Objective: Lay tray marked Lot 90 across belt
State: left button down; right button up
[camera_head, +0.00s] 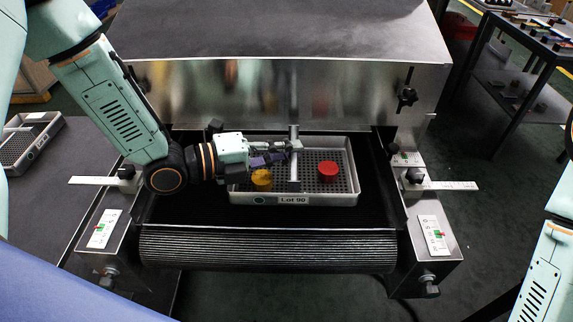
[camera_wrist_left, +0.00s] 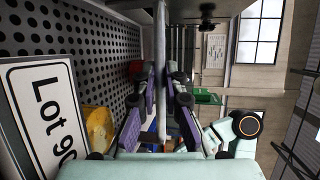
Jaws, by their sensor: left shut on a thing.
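The grey tray marked Lot 90 (camera_head: 337,199) is at the dryer mouth, over the dark belt (camera_head: 190,213), its long side across the belt. Its label faces the front. It has a perforated floor and a bar handle (camera_head: 294,172) across its middle. A yellow round piece (camera_head: 262,179) and a red round piece (camera_head: 328,170) are in it, on either side of the handle. My left gripper (camera_head: 291,147) is shut on the handle; the left wrist view shows the bar (camera_wrist_left: 160,75) between its fingers. I cannot tell whether the tray touches the belt. My right gripper is out of view.
The steel dryer hood (camera_head: 290,85) stands right behind the tray. Rulers (camera_head: 450,185) and side plates (camera_head: 433,234) flank the belt. The roller (camera_head: 270,250) is in front. Another tray (camera_head: 30,140) is on the dark table at left. A dark bench (camera_head: 535,45) stands back right.

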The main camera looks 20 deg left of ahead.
aim_at(287, 172)
pick_arm(q)
jog(key=shift+f, duration=0.4)
jog(key=f, duration=0.1)
jog(key=f+b, duration=0.1)
jog(key=f, duration=0.1)
jog(key=shift+w+f, duration=0.1)
jog(key=shift+w, duration=0.15)
jog(key=shift+w+a+f, duration=0.1)
jog(key=shift+w, duration=0.15)
jog(key=shift+s+b, duration=0.2)
jog(key=shift+b, duration=0.2)
jog(key=c, duration=1.4)
grip_release()
jog(key=shift+w+f, duration=0.1)
jog(key=shift+f, duration=0.05)
